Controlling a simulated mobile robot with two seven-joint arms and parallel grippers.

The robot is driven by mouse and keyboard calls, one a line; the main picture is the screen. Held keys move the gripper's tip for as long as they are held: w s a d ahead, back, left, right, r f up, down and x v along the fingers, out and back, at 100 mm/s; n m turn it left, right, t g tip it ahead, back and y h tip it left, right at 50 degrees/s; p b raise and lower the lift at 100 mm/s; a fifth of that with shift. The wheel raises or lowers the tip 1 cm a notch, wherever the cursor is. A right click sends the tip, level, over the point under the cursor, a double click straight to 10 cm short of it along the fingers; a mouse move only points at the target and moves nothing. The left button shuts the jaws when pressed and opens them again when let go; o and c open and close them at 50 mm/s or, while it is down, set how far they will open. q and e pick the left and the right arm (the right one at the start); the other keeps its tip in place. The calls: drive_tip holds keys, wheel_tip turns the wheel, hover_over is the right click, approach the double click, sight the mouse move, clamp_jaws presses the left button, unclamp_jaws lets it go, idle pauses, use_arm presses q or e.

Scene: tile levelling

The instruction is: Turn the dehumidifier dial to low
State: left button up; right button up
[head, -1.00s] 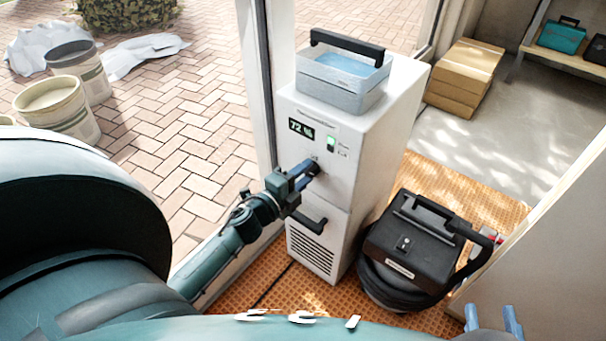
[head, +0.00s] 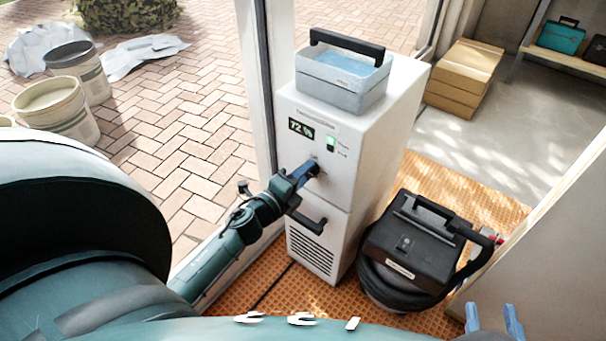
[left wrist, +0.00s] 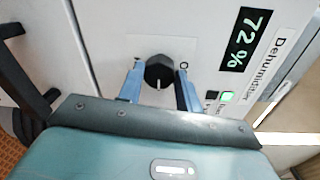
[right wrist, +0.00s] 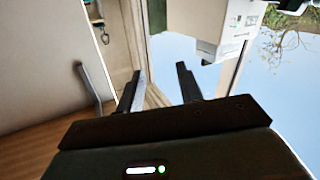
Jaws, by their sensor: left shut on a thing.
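The dehumidifier (head: 338,185) is a tall white cabinet with a display (head: 301,128) reading 72 % and a lit green indicator (head: 330,144). Its dial (left wrist: 159,72) is a small black knob with a pale pointer mark, seen in the left wrist view; the gripper mostly hides it in the head view. My left gripper (head: 311,169) is shut on the dial, with one blue finger on each side of it. Dial lettering is mostly covered or too small to read. My right gripper (right wrist: 158,85) is open and empty; its blue fingertips (head: 492,319) show low in the head view.
A grey bin with water (head: 342,82) sits on top of the cabinet. A black handle (head: 308,220) juts out below the dial. A black vacuum-like case with a hose (head: 412,250) stands on the orange mat to the right. Cardboard boxes (head: 465,75) lie behind.

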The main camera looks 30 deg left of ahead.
use_arm(q)
drive_tip(key=o, duration=1)
drive_tip(key=shift+s, duration=0.15)
drive_tip(key=s+a+p, duration=0.1)
drive_tip(key=s, duration=1.2)
drive_tip(key=shift+r, duration=0.35)
use_arm(e)
drive_tip(key=shift+d+f+m+g+h, duration=0.1)
drive_tip(key=shift+d+m+g+h, duration=0.15)
drive_tip(key=shift+g, duration=0.25)
